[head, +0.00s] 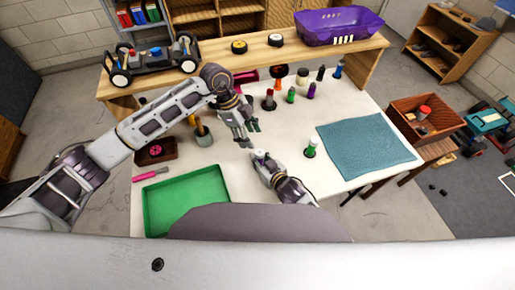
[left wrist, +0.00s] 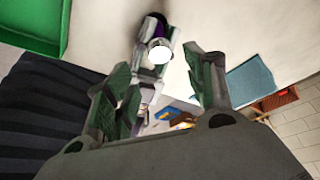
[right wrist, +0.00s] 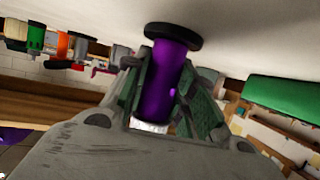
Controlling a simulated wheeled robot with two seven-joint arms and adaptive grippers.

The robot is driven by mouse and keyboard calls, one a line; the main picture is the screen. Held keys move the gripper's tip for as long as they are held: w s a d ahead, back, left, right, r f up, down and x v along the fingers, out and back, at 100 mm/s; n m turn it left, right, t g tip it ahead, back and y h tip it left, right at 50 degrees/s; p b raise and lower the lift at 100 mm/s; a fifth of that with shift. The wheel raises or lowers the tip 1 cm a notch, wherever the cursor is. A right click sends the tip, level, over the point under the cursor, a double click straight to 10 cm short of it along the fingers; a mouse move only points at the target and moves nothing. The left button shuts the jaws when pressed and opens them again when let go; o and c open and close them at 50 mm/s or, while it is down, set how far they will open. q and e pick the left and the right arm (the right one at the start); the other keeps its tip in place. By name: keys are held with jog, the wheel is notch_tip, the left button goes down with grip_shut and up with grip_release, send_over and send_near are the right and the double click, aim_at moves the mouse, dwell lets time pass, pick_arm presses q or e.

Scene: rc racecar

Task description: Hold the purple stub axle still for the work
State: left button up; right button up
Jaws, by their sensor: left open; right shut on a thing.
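The purple stub axle (right wrist: 170,85) is a purple cylinder with a dark round base and a white end. My right gripper (right wrist: 172,95) is shut around its body, with a finger on each side. In the head view the axle (head: 260,155) is mostly hidden by the right gripper, low over the front middle of the white table. I cannot tell whether its base touches the table. My left gripper (head: 249,138) is open, just above and behind the axle. In the left wrist view the axle's white end (left wrist: 160,52) shows beyond the gap between the open fingers.
A green tray (head: 187,200) lies at the left front, and a teal mat (head: 367,147) at the right. A green piece (head: 310,150) stands right of my right gripper. Several coloured pieces stand at the table's back. A wooden shelf (head: 220,62) carries a car chassis and purple basket (head: 340,27).

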aim_at(259, 151)
pick_arm(q)
jog(key=shift+x, duration=3.9)
jog(key=c, duration=1)
